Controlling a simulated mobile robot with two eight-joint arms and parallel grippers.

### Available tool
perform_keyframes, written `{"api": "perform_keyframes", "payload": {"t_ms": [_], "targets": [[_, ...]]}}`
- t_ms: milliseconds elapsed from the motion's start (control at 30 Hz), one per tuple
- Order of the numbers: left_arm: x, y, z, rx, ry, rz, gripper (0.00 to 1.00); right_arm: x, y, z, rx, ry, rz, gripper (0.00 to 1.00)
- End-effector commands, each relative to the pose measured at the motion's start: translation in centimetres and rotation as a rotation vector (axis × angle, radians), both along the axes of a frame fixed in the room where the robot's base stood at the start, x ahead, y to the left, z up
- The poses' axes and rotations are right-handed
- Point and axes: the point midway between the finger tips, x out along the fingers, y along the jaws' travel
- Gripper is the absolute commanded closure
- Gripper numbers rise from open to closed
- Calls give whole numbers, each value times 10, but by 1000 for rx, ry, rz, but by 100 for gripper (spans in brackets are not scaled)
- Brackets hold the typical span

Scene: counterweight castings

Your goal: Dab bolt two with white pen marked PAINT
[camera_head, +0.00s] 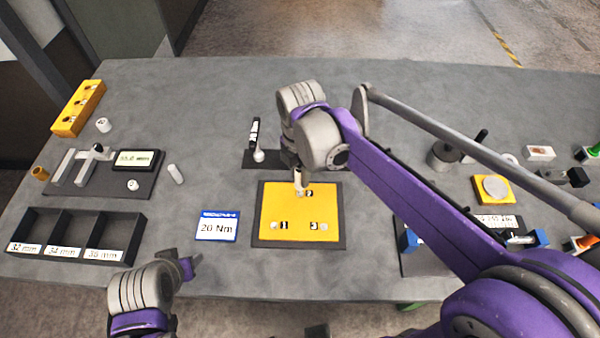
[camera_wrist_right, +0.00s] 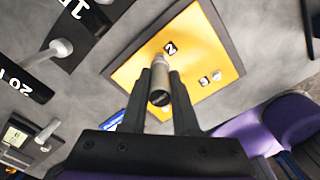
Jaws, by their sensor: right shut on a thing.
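The yellow plate (camera_head: 275,205) lies on a dark base, with black number tags 1, 2 and 3. Tag 2 (camera_head: 309,194) is at the plate's far edge and also shows in the right wrist view (camera_wrist_right: 170,48). Silver bolts sit beside tag 1 (camera_head: 273,226) and tag 3 (camera_head: 324,227). My right gripper (camera_head: 297,168) is above the plate's far edge, shut on a pale, dark-ended pen (camera_wrist_right: 162,75). The pen points down beside tag 2 and hides bolt two; I cannot tell whether they touch. My left gripper (camera_head: 190,264) is apart at the table's front; its jaws are unclear.
A dark stand (camera_head: 248,160) with a black-and-white lettered label and a white knob is behind the plate. A 20 Nm card (camera_head: 217,226) lies left of it. A three-compartment tray (camera_head: 130,225) is front left.

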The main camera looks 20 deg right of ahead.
Motion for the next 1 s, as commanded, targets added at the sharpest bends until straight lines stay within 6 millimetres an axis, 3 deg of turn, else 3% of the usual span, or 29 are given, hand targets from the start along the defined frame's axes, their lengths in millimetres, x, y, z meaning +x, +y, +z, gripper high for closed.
{"api": "perform_keyframes", "payload": {"t_ms": [1000], "targets": [[-3,0,-6,0,5,0,48,0,0,-8,0,0,0,100]]}}
